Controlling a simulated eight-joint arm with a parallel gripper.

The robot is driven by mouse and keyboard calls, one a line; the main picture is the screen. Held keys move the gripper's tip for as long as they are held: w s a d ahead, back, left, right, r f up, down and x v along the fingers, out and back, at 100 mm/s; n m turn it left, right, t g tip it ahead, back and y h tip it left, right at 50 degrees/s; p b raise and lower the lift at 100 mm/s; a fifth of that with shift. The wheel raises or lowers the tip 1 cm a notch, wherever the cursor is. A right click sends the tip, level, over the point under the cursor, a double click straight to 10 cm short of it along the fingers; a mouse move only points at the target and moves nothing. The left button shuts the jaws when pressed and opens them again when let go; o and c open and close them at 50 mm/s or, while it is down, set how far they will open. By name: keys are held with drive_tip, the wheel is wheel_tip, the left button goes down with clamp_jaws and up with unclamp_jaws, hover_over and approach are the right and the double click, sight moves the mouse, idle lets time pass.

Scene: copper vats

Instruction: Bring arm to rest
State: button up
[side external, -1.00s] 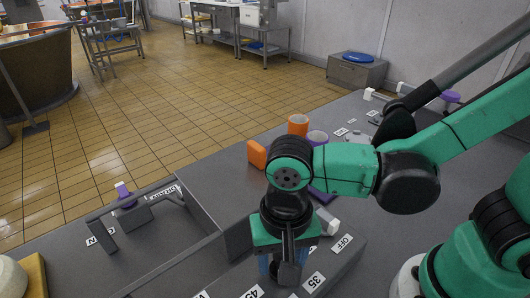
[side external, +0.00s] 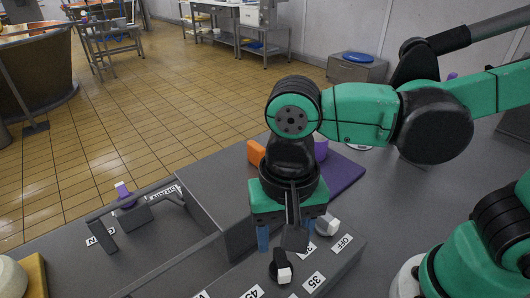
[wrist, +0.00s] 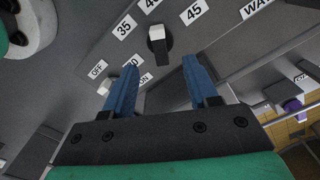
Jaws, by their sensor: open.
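My gripper (side external: 287,242) hangs above the grey control panel (side external: 345,262) in the side external view. Its two blue fingers are apart with nothing between them. In the wrist view my gripper (wrist: 161,66) also shows open and empty. A black dial knob with a white pointer (side external: 284,272) sits on the panel just below the fingers, clear of them. The knob also shows ahead of the fingertips in the wrist view (wrist: 157,40), among number labels. A second, pale knob (side external: 326,224) stands by the OFF label, just right of the gripper.
A purple mat (side external: 343,180), an orange block (side external: 256,152) and a purple cup (side external: 321,149) are behind my wrist. A yellow block with a pale round thing (side external: 12,275) is at the left corner. Open tiled floor lies beyond.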

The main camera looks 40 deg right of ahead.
drive_tip(key=w+d+r+n+t, duration=0.1)
drive_tip(key=w+d+n+t, duration=0.2)
drive_tip(key=d, duration=0.4)
drive_tip(key=w+d+r+n+t, duration=0.1)
drive_tip(key=w+d+n+t, duration=0.2)
drive_tip(key=d, duration=0.5)
drive_tip(key=shift+w+t, duration=0.45)
drive_tip(key=shift+t, duration=0.15)
